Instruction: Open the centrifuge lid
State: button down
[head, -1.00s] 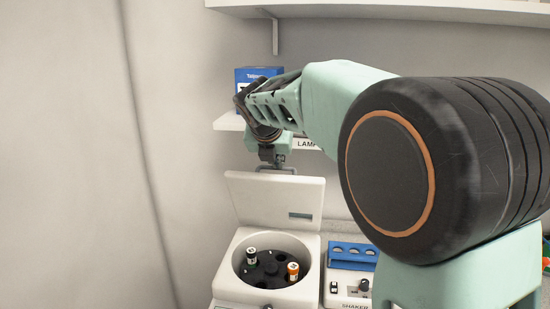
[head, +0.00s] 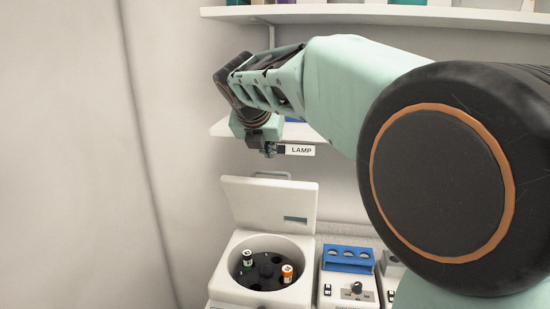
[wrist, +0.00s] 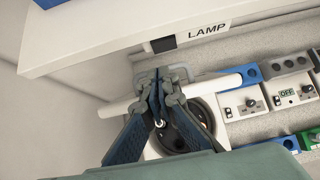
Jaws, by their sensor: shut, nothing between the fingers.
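The white centrifuge (head: 224,282) stands below my arm in the head view. Its lid (head: 268,206) is raised and leans back, with a grey handle (head: 259,175) along its top edge. In the wrist view my gripper (wrist: 161,122) points down toward the centrifuge, and the lid (wrist: 221,85) shows nearly edge-on behind the fingers.
A shelf with a LAMP label (head: 300,150) is right behind my gripper. A blue-topped shaker (head: 348,285) stands right of the centrifuge. Another shelf (head: 375,15) with items runs above. In the wrist view, a device showing OFF (wrist: 287,91) stands to the right.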

aim_at(270, 173)
jog(key=shift+g, duration=0.3)
jog(key=w+f+b, duration=0.1)
jog(key=f+b, duration=0.1)
jog(key=w+f+b, duration=0.1)
jog(key=f+b, duration=0.3)
jog(key=f, duration=0.1)
jog(key=shift+w+a+f+b, duration=0.1)
jog(key=shift+w+a+b, duration=0.2)
jog(key=shift+w, duration=0.1)
dwell(0.5)
jog(key=shift+w+d+r+p, duration=0.1)
jog(key=shift+w+r+p, duration=0.3)
jog(key=shift+p, duration=0.35)
jog(key=shift+w+d+r+p, duration=0.1)
jog(key=shift+w+d+p, duration=0.05)
jog(key=shift+w+p, duration=0.6)
jog(key=shift+w, duration=0.2)
